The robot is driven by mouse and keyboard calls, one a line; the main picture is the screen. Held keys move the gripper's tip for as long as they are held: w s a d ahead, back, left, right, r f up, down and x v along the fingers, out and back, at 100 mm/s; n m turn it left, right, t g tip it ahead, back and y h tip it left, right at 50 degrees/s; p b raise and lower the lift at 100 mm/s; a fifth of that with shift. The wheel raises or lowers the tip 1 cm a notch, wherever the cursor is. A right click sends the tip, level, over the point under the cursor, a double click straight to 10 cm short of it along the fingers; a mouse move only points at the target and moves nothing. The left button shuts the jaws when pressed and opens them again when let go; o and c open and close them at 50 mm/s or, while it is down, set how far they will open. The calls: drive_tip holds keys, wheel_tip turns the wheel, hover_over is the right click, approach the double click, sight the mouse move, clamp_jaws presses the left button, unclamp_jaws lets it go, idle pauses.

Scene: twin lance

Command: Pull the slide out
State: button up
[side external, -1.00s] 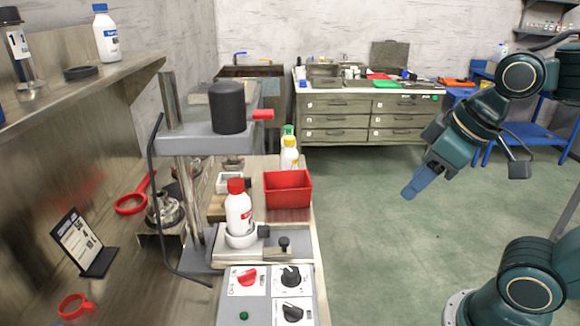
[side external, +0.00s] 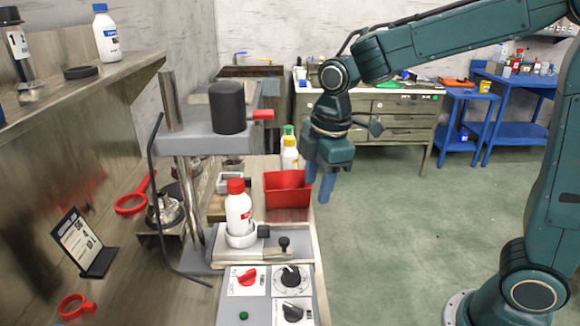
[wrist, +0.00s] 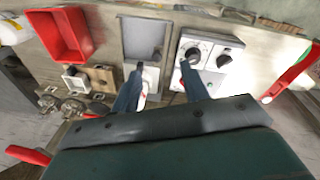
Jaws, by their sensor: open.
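The slide (side external: 262,248) is a pale flat plate with a small black knob (side external: 284,243) on its right part, at the base of the press stand. A white bottle (side external: 238,212) with a red cap stands upright in a white ring holder (side external: 241,240) on it. My gripper (side external: 318,190) is open and empty, pointing down at the bench's right edge, beside the red bin and above and behind the knob, apart from it. In the wrist view the two blue fingers (wrist: 160,68) are spread over the area between a grey rectangular plate and the control panel; the knob cannot be made out there.
The red bin (side external: 288,190) is close to my gripper; it also shows in the wrist view (wrist: 58,35). The control panel (side external: 266,290) is in front of the slide. Open floor (side external: 400,230) lies to the right.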

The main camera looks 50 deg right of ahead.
sight(284, 240)
drive_tip(key=w+a+f+n, duration=0.1)
drive_tip(key=w+f, duration=0.1)
drive_tip(key=w+a+f+n+g, duration=0.1)
drive_tip(key=w+f+n, duration=0.1)
drive_tip(key=f, duration=0.1)
drive_tip(key=w+a+f+n, duration=0.1)
drive_tip(key=w+f+n, duration=0.1)
drive_tip(key=shift+a+f+g, duration=0.25)
drive_tip(key=shift+g, duration=0.05)
drive_tip(key=shift+s+f, duration=0.1)
drive_tip(key=shift+f, duration=3.6)
clamp_jaws()
